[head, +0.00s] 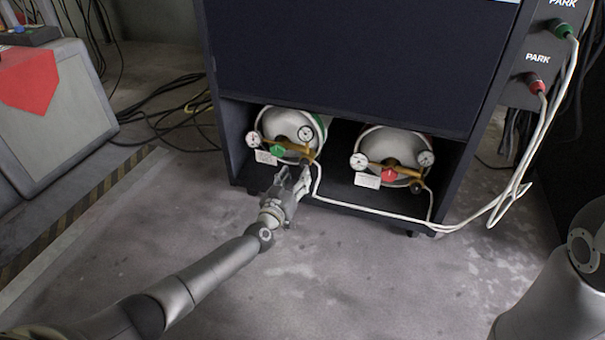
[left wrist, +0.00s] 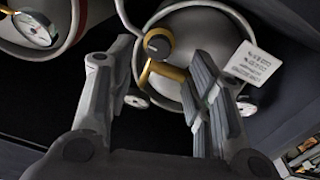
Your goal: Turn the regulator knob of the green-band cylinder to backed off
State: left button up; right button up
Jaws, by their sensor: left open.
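The green-band cylinder (head: 288,122) lies in the left part of the cabinet's lower bay, its brass regulator facing out with two gauges. Its green regulator knob (head: 277,150) shows in the head view, just beyond my left gripper (head: 293,173). The left gripper is open, with its fingers pointing at the regulator. In the left wrist view the cylinder (left wrist: 178,25) is behind the open fingers, with a dark round fitting (left wrist: 158,44) between them. The green knob is not visible there; the right-hand finger covers part of the regulator. My right gripper is out of view.
A red-knob cylinder (head: 398,142) lies to the right in the same bay. A white hose (head: 470,226) runs from the bay to the PARK panel (head: 537,75). A label card (head: 265,157) hangs at the left regulator. Floor in front is clear.

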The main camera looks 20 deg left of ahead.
aim_at(303, 165)
pick_arm(q)
jog(key=w+b, duration=0.1)
jog(key=w, duration=0.1)
jog(key=w+b, duration=0.1)
jog(key=w, duration=0.1)
jog(key=shift+w+d+f+b, duration=0.1)
jog(key=shift+w+d+b, duration=0.1)
jog(key=shift+b, duration=0.15)
jog(key=shift+w, duration=0.4)
jog(key=shift+c, duration=0.5)
jog(key=c, duration=0.9)
